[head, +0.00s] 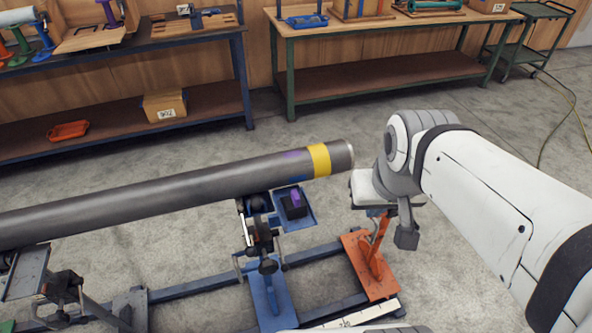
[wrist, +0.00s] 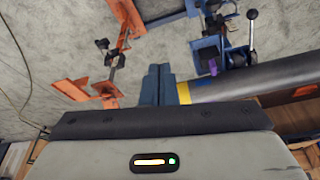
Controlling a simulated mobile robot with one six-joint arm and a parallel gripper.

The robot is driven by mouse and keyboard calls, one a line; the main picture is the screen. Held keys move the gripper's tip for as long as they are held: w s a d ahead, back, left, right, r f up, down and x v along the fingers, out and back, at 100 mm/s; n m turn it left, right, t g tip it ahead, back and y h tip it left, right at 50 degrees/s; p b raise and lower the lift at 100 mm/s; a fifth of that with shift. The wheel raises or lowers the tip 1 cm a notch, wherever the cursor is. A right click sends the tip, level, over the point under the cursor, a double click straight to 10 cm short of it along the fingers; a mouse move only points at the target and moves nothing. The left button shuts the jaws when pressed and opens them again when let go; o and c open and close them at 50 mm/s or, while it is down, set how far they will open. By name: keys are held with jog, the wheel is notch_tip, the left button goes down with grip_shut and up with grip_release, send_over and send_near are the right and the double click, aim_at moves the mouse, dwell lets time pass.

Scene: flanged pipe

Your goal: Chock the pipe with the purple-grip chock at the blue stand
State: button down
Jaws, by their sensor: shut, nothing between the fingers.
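The long grey pipe (head: 170,193) lies across from the left, with a yellow band (head: 319,160) near its right end. The blue stand (head: 268,287) is under the pipe near that end. The chock (head: 293,210), a dark block with a purple grip (head: 295,196), sits on a small blue tray (head: 310,213) at the stand's right, just in front of the pipe. The grip also shows in the wrist view (wrist: 212,67). My gripper (head: 407,238) is right of the pipe end, apart from the chock. In the wrist view its fingers (wrist: 158,85) are together and empty.
An orange stand (head: 372,268) is on the floor below my gripper. Blue rails (head: 205,289) join the stands. A green-legged workbench (head: 390,65) and a dark bench (head: 120,45) stand behind the pipe. Open concrete floor lies between them.

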jog(key=w+a+f+n+g+b, duration=0.2)
jog(key=w+a+f+b, duration=0.1)
jog(key=w+a+f, duration=0.25)
jog(key=n+g+b, duration=0.1)
jog(key=b, duration=0.1)
send_near(300, 223)
jog(key=s+f, duration=0.2)
jog(key=f, duration=0.1)
jog(key=s+d+f, duration=0.1)
jog(key=f, duration=0.1)
jog(key=shift+s+f, duration=0.25)
jog(key=shift+s, duration=0.1)
jog(key=w, duration=0.2)
jog(key=w+p, duration=0.1)
jog(key=shift+a+f, duration=0.3)
jog(key=shift+a, duration=0.05)
jog(key=shift+w+a, duration=0.15)
jog(key=shift+w, duration=0.35)
